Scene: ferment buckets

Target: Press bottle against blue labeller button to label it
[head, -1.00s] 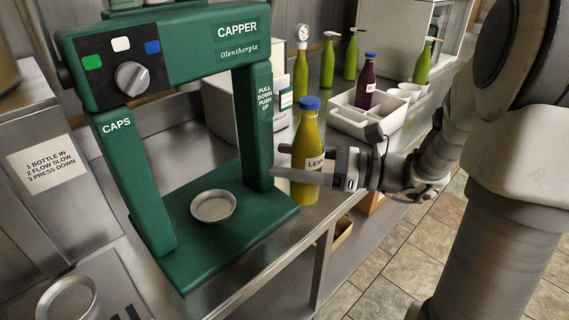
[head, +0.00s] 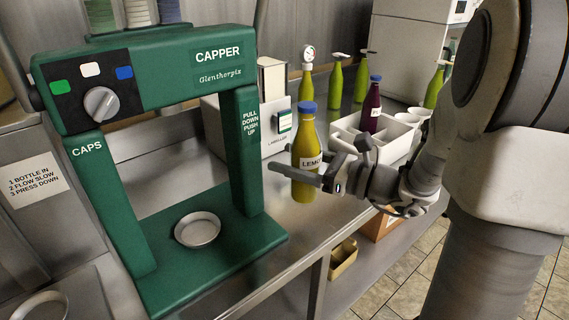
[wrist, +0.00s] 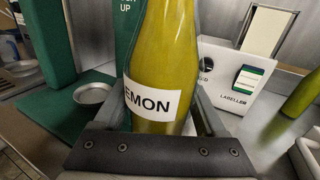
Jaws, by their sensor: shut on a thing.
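My gripper (head: 300,177) is shut on a yellow-green bottle (head: 304,128) with a blue cap and a white LEMON label. The bottle is upright in the jaws, near the counter's front edge; it also fills the middle of the wrist view (wrist: 160,50). The white labeller (head: 276,148) stands on the counter behind and left of the bottle in the head view. In the wrist view the labeller (wrist: 228,98) is behind and right of the bottle, which hides part of its front. I cannot make out the blue button. Bottle and labeller look apart.
The green capper (head: 190,70) stands left of the bottle, with a round dish (head: 197,229) on its base. A white divided crate (head: 399,143) holding a purple bottle (head: 371,110) is to the right. Several green bottles (head: 334,82) stand at the back.

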